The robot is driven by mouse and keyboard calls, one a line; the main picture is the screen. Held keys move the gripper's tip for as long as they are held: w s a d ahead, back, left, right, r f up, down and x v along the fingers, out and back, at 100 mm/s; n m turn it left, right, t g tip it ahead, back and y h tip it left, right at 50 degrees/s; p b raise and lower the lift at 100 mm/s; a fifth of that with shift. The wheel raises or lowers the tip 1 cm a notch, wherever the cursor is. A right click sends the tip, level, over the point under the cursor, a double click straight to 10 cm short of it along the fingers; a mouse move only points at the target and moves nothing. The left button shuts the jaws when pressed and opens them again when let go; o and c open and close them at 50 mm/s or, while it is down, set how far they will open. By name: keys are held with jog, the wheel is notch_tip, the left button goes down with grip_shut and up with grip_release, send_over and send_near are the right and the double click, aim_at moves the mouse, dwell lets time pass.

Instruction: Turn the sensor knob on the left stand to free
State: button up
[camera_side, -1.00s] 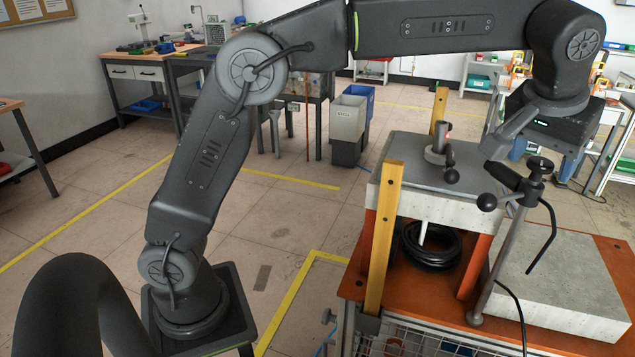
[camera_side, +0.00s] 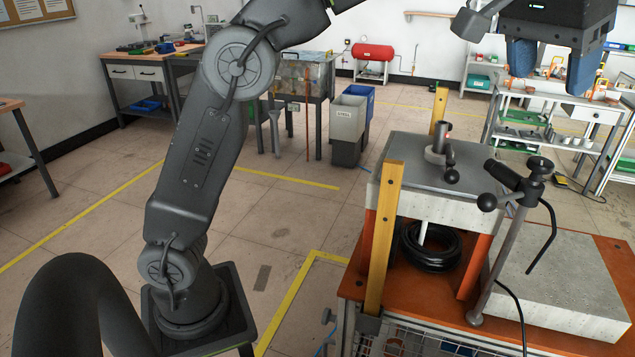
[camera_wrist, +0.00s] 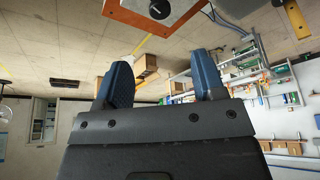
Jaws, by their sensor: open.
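A slanted metal stand (camera_side: 500,258) rises beside the heater in the side view. Its top carries a black clamp with an upright knob (camera_side: 540,165), a round ball knob (camera_side: 487,202) and a black sensor handle (camera_side: 503,175) with a cable. I cannot read any knob setting. My gripper (camera_side: 552,72) is above the stand and heater at the upper right, pointing down, with blue fingers apart and empty. The wrist view also shows the open gripper (camera_wrist: 161,62). A black dial (camera_wrist: 159,9) on a pale panel shows beyond it at the top edge.
The heater's grey top plate (camera_side: 405,150) carries a metal post and a small black ball lever (camera_side: 452,176). A coiled black cable (camera_side: 430,246) lies below, and a concrete block (camera_side: 565,275) sits at right.

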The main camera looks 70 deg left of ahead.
aim_at(540, 161)
jog(key=shift+t, duration=0.3)
jog(key=s+a+f, duration=0.2)
jog(key=s+a, duration=0.1)
jog(key=s+a+f, duration=0.1)
jog(key=s+a, duration=0.2)
jog(key=a, duration=0.1)
jog(key=s+a+f, duration=0.2)
jog(key=s+a, duration=0.1)
jog(key=s, duration=0.1)
jog(key=shift+a+f, duration=0.3)
jog(key=shift+f, duration=0.05)
jog(key=s+a+f, duration=0.5)
jog(key=s+f, duration=0.6)
jog(key=f, duration=0.2)
jog(key=shift+s+f+t, duration=0.15)
jog(key=shift+f+t, duration=0.05)
jog(key=shift+t, duration=0.1)
jog(key=shift+r, duration=0.1)
